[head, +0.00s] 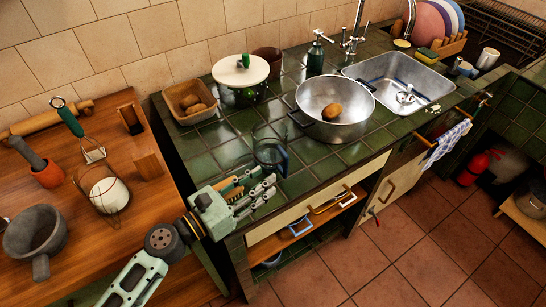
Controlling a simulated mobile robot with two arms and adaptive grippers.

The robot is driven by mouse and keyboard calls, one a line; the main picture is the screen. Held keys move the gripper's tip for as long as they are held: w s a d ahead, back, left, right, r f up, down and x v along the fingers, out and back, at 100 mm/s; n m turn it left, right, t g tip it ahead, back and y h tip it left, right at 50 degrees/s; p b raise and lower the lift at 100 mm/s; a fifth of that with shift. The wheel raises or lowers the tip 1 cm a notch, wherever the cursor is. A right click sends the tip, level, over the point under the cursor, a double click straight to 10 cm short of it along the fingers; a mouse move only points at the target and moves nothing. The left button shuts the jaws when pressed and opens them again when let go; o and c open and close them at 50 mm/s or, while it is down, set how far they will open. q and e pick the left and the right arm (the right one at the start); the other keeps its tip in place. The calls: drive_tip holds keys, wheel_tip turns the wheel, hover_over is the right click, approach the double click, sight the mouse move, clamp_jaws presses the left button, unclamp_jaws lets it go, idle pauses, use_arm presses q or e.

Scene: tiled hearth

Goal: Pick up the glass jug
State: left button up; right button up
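The glass jug (265,134) is clear, with a blue-grey handle on its front right side. It stands upright on the dark green tiled counter (345,160), near the front edge. My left gripper (271,187) reaches in from the lower left over the counter's front left corner. Its fingers point right, just in front of the jug's base and handle. They look parted with nothing between them, though the view is slanted. I see no clear grip on the jug; whether a finger touches it is hard to tell. My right gripper is not in view.
A metal pot (335,128) with a brown item inside stands right of the jug. The sink (405,75) is farther right. A wooden table (140,205) holds several utensils at left.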

sight(284, 164)
use_arm(q)
drive_tip(key=shift+w+d+r+p, duration=0.4)
drive_tip(key=shift+w+d+r, duration=0.05)
drive_tip(key=shift+w+d, duration=0.4)
drive_tip(key=p+x, duration=0.1)
drive_tip(key=x, duration=0.3)
drive_tip(key=shift+f, duration=0.15)
drive_tip(key=shift+w+d, duration=0.25)
drive_tip(key=shift+d, duration=0.1)
drive_tip(key=shift+c, duration=0.8)
drive_tip(key=c, duration=0.6)
clamp_jaws()
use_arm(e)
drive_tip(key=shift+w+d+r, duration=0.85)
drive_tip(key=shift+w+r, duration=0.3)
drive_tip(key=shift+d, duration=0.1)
